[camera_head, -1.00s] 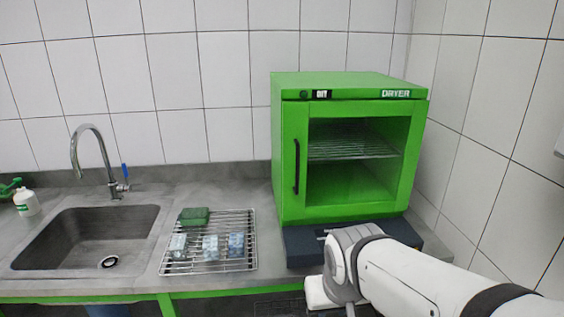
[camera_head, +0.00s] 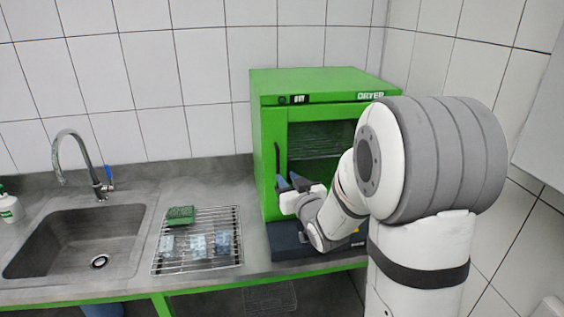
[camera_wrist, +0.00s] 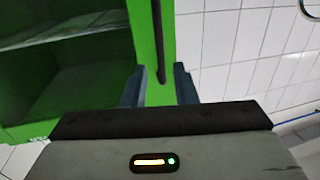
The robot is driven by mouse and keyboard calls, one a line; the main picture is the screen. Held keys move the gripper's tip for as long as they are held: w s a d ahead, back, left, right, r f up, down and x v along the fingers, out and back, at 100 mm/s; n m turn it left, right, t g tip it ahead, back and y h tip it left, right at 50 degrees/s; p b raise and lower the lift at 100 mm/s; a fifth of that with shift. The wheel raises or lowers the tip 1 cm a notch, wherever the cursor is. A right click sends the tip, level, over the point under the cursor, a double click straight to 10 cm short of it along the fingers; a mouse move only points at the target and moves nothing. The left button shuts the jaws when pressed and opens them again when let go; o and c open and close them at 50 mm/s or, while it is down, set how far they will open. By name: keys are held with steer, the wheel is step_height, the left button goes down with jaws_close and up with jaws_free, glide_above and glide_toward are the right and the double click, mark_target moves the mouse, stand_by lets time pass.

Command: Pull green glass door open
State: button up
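The green dryer (camera_head: 320,82) stands on the counter with its glass door (camera_head: 335,135) shut. The door has a green frame and a dark vertical handle (camera_head: 277,160) on its left side. My gripper (camera_head: 290,181) is at the lower part of the handle, in front of the door's left edge. In the wrist view my gripper (camera_wrist: 159,88) is open, with its two fingers apart. The handle (camera_wrist: 159,45) appears between them, near the green frame. Whether a finger touches it I cannot tell. My arm hides the door's lower right part.
A wire rack (camera_head: 190,266) with a green sponge (camera_head: 180,215) and several pale blue items lies left of the dryer. A sink (camera_head: 75,240) with a tap (camera_head: 88,160) is farther left. A dark base (camera_head: 285,240) sits under the dryer. A tiled wall is close on the right.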

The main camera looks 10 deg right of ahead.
mark_target(279, 167)
steer(key=w+p, duration=0.1)
steer(key=w, duration=0.1)
steer(key=w+a, duration=0.1)
steer(key=w, duration=0.2)
steer(key=w+p, duration=0.1)
steer(key=w, duration=0.1)
steer(key=shift+w+a+p, duration=0.3)
jaws_close()
